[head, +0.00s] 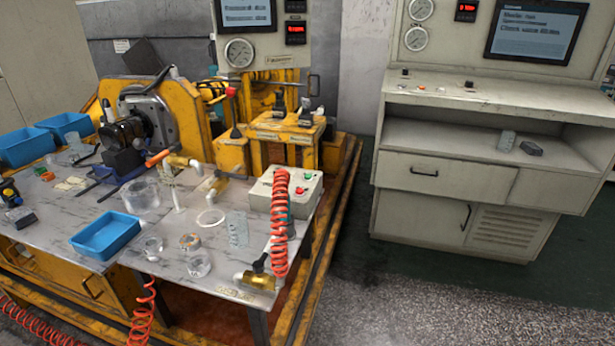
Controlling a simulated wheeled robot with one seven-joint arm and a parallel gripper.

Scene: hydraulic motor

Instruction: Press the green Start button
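A small light grey control box (257,197) sits at the right end of the workbench. Lettering by the buttons is too small to read. A red-orange coiled air hose (281,225) hangs in front of the box and hides part of it, to the left of the green button. My gripper is not in view.
The metal workbench (190,268) holds blue trays (105,236), clear rings and brass fittings (256,280). A yellow machine (180,105) stands behind. A grey console (450,150) stands right, with open floor (430,300) before it.

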